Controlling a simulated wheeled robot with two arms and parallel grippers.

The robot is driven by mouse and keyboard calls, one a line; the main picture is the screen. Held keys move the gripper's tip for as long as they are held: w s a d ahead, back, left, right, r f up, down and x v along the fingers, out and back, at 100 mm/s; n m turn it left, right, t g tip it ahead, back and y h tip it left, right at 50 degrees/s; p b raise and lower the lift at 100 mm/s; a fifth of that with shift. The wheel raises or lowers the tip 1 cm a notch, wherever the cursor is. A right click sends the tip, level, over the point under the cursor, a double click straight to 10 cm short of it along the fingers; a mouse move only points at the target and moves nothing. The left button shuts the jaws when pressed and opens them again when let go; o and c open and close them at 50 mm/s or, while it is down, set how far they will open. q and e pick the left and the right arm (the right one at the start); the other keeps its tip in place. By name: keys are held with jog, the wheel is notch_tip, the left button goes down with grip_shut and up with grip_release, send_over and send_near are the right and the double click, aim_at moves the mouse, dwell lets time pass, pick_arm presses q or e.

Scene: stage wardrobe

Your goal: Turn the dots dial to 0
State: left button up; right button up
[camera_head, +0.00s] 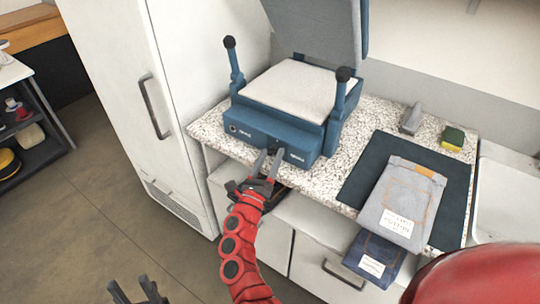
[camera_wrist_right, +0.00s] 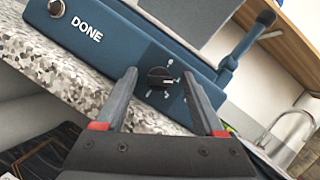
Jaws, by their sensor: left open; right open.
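The blue press (camera_head: 265,130) stands on the speckled counter with its lid raised. In the right wrist view its front panel carries a round black dial (camera_wrist_right: 160,77) with a pale pointer mark and small white dot markings around it. The mark seems to point toward the picture's right; which marking it meets is too small to tell. My right gripper (camera_head: 268,160) is open at the press front. In the wrist view its fingertips (camera_wrist_right: 160,85) stand on either side of the dial, apart from it as far as I can tell. My left gripper (camera_head: 138,290) is open and empty, low over the floor.
A button (camera_wrist_right: 56,8) beside the word DONE sits on the press front. Folded jeans (camera_head: 405,195) lie on a dark mat (camera_head: 360,175) to the right. A sponge (camera_head: 453,138) is behind. A white fridge (camera_head: 150,90) stands left; open floor lies in front of it.

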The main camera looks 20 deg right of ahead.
jog(key=shift+c, duration=0.2)
grip_shut()
jog(key=shift+f, duration=0.1)
